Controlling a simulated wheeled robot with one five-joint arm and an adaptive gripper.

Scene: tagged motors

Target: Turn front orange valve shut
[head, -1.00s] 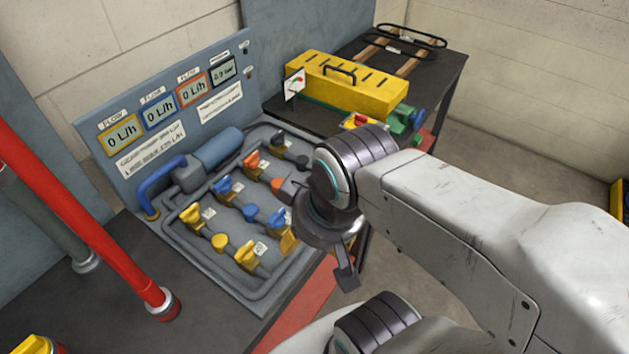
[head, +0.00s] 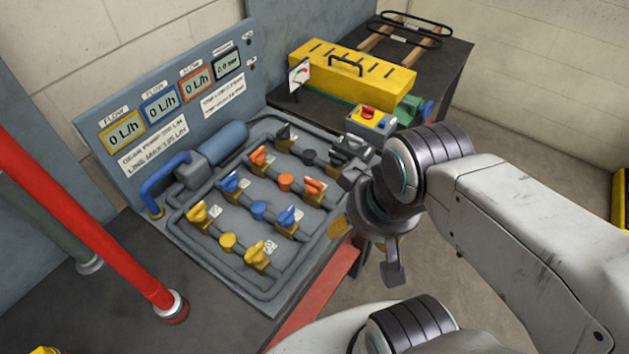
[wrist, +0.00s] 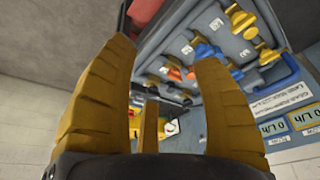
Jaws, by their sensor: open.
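The front orange valve (head: 314,188) is the nearer of the two orange valves on the grey pipe panel, at its right side in the head view. Its orange handle is in plain sight. The rear orange valve (head: 258,157) stands farther back, with a round orange part (head: 285,182) between them. My gripper (head: 365,240) hangs to the right of the front valves, past the panel's edge, apart from the orange handle. In the wrist view my gripper's yellow fingers (wrist: 158,58) are spread with nothing held; an orange valve (wrist: 172,72) shows between them, which one I cannot tell.
Blue valves (head: 288,219) and yellow valves (head: 257,255) stand nearby on the panel. The orange flow display (head: 193,91) reads 0 L/h. A red pipe (head: 90,230) rises at left.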

